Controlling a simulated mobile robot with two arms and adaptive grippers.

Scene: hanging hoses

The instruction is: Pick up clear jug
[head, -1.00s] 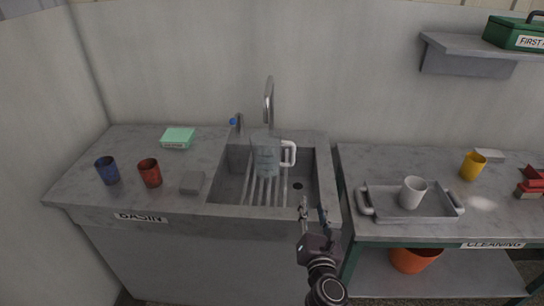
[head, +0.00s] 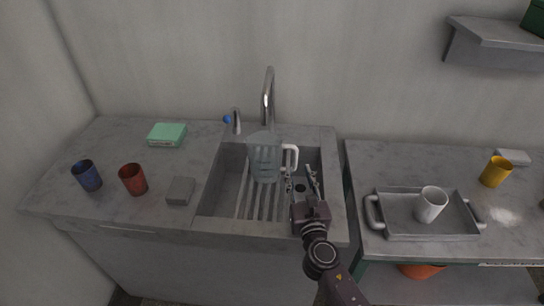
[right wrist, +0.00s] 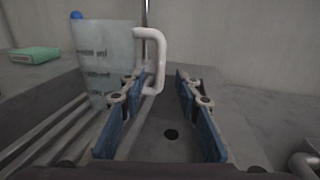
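The clear jug (head: 264,161) stands upright in the sink basin (head: 226,190), on the slatted rack (head: 262,199) under the faucet. Its white handle (head: 292,157) points right. In the right wrist view the jug (right wrist: 104,62) is at the left, and its handle (right wrist: 160,62) is ahead of the fingers, slightly left of the gap. My right gripper (head: 301,178) is open and empty, over the right part of the basin beside the handle. It also shows in the right wrist view (right wrist: 158,95), with its fingers apart. My left gripper is not in view.
The faucet (head: 268,97) rises behind the jug. Blue (head: 88,175) and red (head: 132,179) cups, a grey block (head: 180,190) and a green box (head: 167,134) sit on the left counter. A tray (head: 398,227) holding a white mug (head: 431,204) is at the right, near a yellow cup (head: 495,171).

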